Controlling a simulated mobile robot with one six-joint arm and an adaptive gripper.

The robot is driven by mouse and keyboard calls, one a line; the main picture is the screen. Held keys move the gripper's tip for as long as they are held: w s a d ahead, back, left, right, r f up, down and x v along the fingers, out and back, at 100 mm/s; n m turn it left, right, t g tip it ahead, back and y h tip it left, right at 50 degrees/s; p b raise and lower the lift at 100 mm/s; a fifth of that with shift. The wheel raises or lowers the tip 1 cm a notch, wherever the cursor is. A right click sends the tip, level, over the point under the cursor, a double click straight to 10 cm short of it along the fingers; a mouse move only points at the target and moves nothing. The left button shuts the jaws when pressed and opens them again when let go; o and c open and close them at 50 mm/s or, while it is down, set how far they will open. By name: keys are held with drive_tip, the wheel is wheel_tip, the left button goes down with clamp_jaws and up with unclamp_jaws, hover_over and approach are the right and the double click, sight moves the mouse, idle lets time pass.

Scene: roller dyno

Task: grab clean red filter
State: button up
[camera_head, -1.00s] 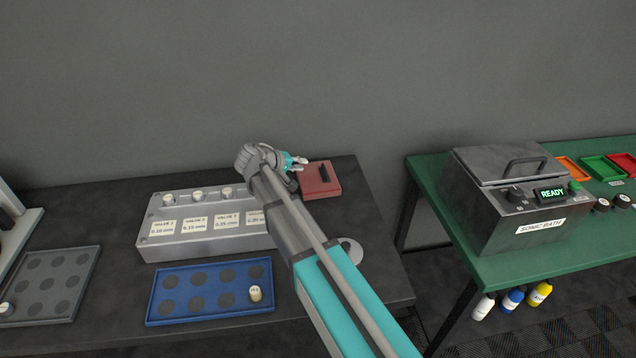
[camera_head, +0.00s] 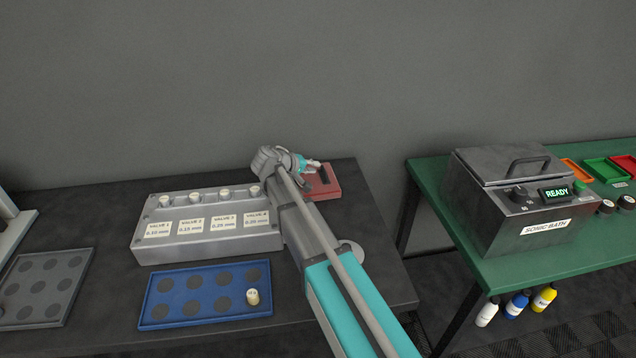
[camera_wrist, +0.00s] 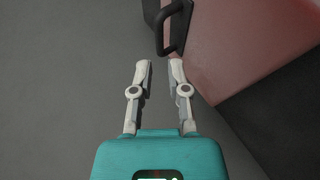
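A flat red block (camera_head: 329,186) with a black handle lies at the back right of the dark bench, partly hidden behind my gripper (camera_head: 314,165). It is the only thing in view that fits the red filter; I cannot tell whether it is clean. In the wrist view the red block (camera_wrist: 240,45) fills the upper right, with its black loop handle (camera_wrist: 160,35) just beyond the fingertips. My gripper (camera_wrist: 159,70) is open, with nothing between its fingers. The handle is nearer the right finger.
A grey valve block (camera_head: 205,240) and a blue tray (camera_head: 205,309) with one small white piece stand left of my arm. A grey tray (camera_head: 45,285) is farther left. A gap separates the bench from the green table (camera_head: 500,274) bearing the sonic bath (camera_head: 515,205).

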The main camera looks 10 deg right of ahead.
sight(322, 168)
drive_tip(key=shift+b+x, duration=1.1)
drive_tip(key=shift+x, duration=1.25)
clamp_jaws()
